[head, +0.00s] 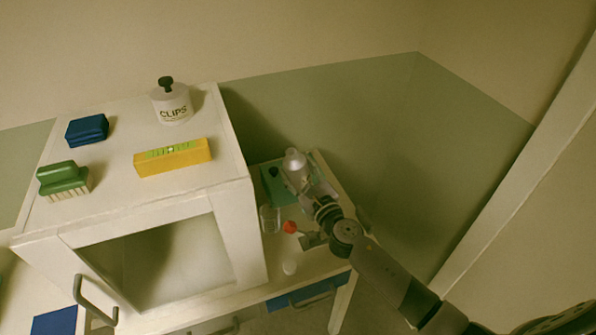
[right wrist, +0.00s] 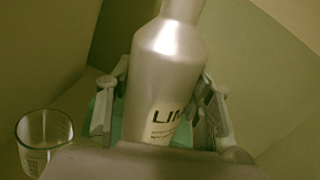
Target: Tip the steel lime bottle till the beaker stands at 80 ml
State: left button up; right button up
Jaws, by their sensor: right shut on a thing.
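The steel lime bottle (head: 294,160) is a silver-grey bottle with a narrowing neck. Its label, starting "LIM", shows in the right wrist view, where the bottle (right wrist: 170,65) stands nearly upright between the fingers. My right gripper (head: 303,181) is shut on the bottle's body, above the narrow table beside the white cabinet. It also shows in the right wrist view (right wrist: 162,112). The clear beaker (head: 270,219) stands on the table, to the left of and nearer than the bottle; in the right wrist view the beaker (right wrist: 44,138) is at the lower left. I cannot read its level. My left gripper is out of view.
A green mat (head: 275,188) lies by the bottle.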

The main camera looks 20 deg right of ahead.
jog(key=shift+a+n, duration=0.1)
jog(key=shift+n, duration=0.3)
jog(key=shift+a+n+b, duration=0.2)
jog(key=shift+n+b, duration=0.25)
jog(key=shift+n, duration=0.25)
pick_arm(q)
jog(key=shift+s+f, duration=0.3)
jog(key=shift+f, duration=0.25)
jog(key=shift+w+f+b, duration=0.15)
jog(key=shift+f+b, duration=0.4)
jog(key=shift+b, duration=0.05)
pick_arm(e)
jog(key=shift+s+a+n+t+y, duration=0.15)
jog(key=shift+a+n, duration=0.1)
jog(key=shift+n, duration=0.45)
jog(key=shift+s+a+n+t+y, duration=0.1)
jog(key=shift+a+n+t+y, duration=0.1)
jog(key=shift+n, duration=0.5)
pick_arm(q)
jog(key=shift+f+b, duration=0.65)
pick_arm(e)
jog(key=shift+w+d+f+n, duration=0.1)
jog(key=shift+f+n, duration=0.15)
jog(key=shift+n, duration=0.75)
